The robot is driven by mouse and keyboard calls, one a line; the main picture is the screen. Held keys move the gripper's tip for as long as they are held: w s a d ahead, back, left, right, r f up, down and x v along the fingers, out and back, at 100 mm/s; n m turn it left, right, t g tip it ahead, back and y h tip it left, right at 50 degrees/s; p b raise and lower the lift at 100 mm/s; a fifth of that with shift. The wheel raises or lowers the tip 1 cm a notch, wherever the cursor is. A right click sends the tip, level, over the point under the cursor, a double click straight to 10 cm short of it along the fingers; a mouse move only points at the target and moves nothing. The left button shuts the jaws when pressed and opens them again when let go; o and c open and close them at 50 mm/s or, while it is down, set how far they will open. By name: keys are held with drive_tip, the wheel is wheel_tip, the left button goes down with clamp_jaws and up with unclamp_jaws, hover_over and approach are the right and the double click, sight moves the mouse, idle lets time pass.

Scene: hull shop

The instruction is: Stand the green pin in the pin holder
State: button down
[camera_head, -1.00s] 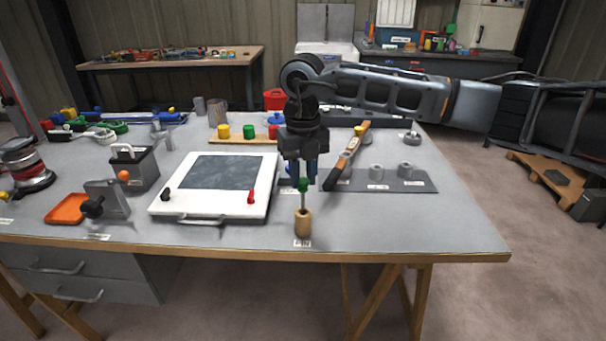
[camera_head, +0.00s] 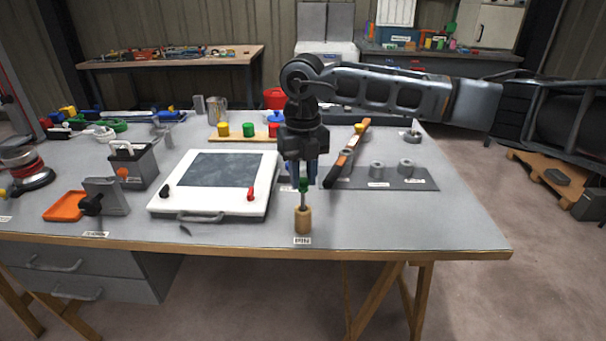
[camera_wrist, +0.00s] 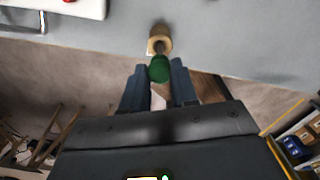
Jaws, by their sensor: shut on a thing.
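The green pin has a green head (camera_head: 303,185) and a thin pale shaft pointing down, about upright. My gripper (camera_head: 303,179) is shut on the pin at its green head. In the wrist view the green head (camera_wrist: 159,69) sits between the two blue fingertips (camera_wrist: 160,76). The pin holder (camera_head: 303,220) is a small wooden cylinder near the table's front edge, straight below the gripper in the head view. It also shows in the wrist view (camera_wrist: 159,35), just beyond the green head. The shaft meets the holder's top in the head view; I cannot tell whether its tip is inside.
A white framed panel (camera_head: 260,205) with a red knob lies to the left of the holder. A dark grey mat (camera_head: 425,184) with grey cylinders and an orange-handled tool (camera_head: 349,150) lie to the right. The table front right of the holder is clear.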

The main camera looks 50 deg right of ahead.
sight(303, 190)
drive_tip(key=shift+f+b, duration=2.05)
drive_tip(key=shift+f, duration=0.5)
idle(1.2)
idle(0.3)
drive_tip(key=shift+c, duration=2)
unclamp_jaws()
drive_tip(key=shift+r, duration=0.1)
drive_tip(key=shift+r+p, duration=2.1)
drive_tip(key=shift+r, duration=1.85)
